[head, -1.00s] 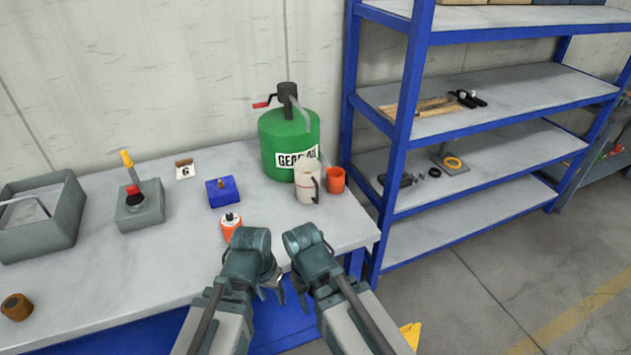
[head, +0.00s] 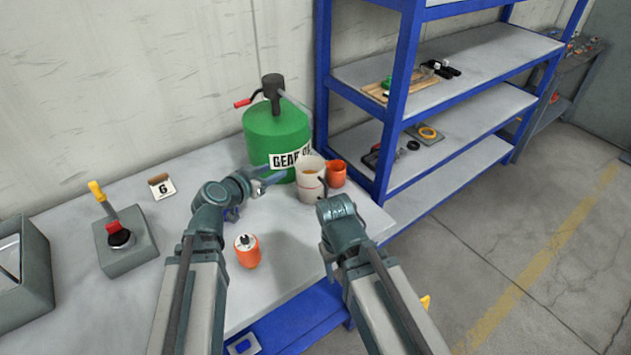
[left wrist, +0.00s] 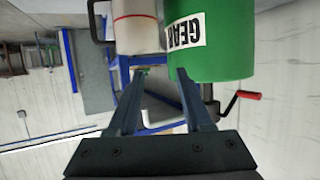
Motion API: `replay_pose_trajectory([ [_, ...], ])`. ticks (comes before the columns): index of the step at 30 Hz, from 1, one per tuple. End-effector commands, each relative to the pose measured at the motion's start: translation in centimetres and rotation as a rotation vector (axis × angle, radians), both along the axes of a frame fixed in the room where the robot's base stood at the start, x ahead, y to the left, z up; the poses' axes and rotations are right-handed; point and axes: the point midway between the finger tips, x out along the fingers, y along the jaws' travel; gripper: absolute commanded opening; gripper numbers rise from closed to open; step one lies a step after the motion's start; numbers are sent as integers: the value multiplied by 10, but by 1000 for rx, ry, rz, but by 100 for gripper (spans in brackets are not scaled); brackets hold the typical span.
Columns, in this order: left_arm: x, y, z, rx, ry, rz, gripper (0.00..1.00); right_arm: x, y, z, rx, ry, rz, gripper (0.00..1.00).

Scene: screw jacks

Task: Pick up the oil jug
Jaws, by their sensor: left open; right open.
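The oil jug, a cream jug (head: 311,181) with a dark handle and a red line, stands upright on the bench in front of the green gear oil drum (head: 277,142). In the left wrist view the jug (left wrist: 136,28) is at the top, beside the drum (left wrist: 228,45). My left gripper (head: 271,181) is open and empty, just left of the jug and pointing toward it; its two fingers show apart in the left wrist view (left wrist: 158,76). My right gripper (head: 328,266) is by the bench's front edge, its fingers partly hidden by its wrist.
An orange cup (head: 336,173) stands close behind the jug's right side. A grey block with a yellow-handled lever (head: 124,243) and a number 6 card (head: 161,187) are left. The blue shelf rack (head: 398,110) stands right.

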Motion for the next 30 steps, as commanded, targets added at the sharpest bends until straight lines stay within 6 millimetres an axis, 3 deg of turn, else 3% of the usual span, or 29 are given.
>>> replay_pose_trajectory([
  [8, 17, -9, -10, 0, 2, -4, 50, 0, 0, -10, 0, 0, 0, 55],
  [18, 66, -36, -34, 1, 3, -4, 50, 0, 0, -33, 0, 0, 0, 55],
  [30, 78, -47, -41, 1, 3, -4, 50, 0, 0, -41, 0, 0, 0, 55],
])
